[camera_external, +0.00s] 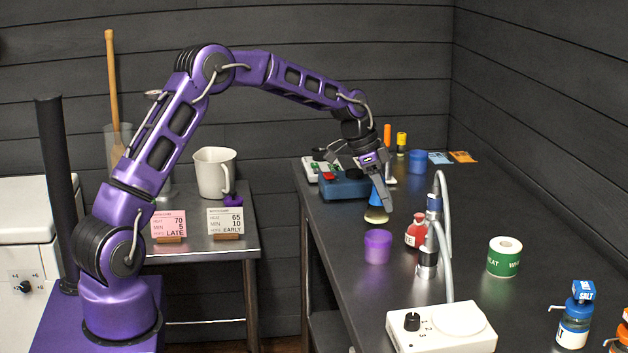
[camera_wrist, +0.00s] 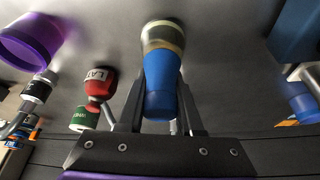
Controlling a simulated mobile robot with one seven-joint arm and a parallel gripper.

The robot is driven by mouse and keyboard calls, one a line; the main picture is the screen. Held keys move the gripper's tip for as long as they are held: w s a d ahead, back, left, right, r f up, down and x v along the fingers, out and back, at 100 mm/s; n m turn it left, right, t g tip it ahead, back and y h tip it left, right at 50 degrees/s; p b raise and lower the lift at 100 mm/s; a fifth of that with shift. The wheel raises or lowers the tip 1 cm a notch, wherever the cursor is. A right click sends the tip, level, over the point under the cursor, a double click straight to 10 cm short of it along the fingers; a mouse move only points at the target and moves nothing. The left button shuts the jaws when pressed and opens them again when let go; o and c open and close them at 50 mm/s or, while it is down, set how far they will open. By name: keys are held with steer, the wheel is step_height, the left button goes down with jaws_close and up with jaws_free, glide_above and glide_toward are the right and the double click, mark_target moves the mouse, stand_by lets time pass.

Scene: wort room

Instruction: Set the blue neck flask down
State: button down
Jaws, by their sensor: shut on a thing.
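The blue neck flask (camera_external: 376,214) has a blue neck and a pale yellowish lower part. In the external view it is under my gripper (camera_external: 379,192), over the dark worktop (camera_external: 456,238). In the wrist view the flask (camera_wrist: 163,75) sits between the two fingers of my gripper (camera_wrist: 160,98), which are shut on its blue neck. Its pale base points away from the wrist, towards the grey surface. I cannot tell whether the base touches the worktop. One finger hides part of the neck in the external view.
A purple cup (camera_external: 377,247) stands in front of the flask, and a red labelled flask (camera_external: 414,234) to its right. A metal stand with hoses (camera_external: 428,250) is close by. A blue device (camera_external: 343,187) lies just behind and left.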

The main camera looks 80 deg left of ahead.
steer(key=shift+f, duration=0.35)
steer(key=shift+f, duration=0.2)
steer(key=c, duration=0.6)
jaws_free()
steer(key=shift+o, duration=0.2)
steer(key=shift+s+r, duration=0.1)
steer(key=shift+r, duration=0.4)
steer(key=p+v, duration=0.1)
steer(key=v, duration=1)
steer(key=shift+r, duration=0.2)
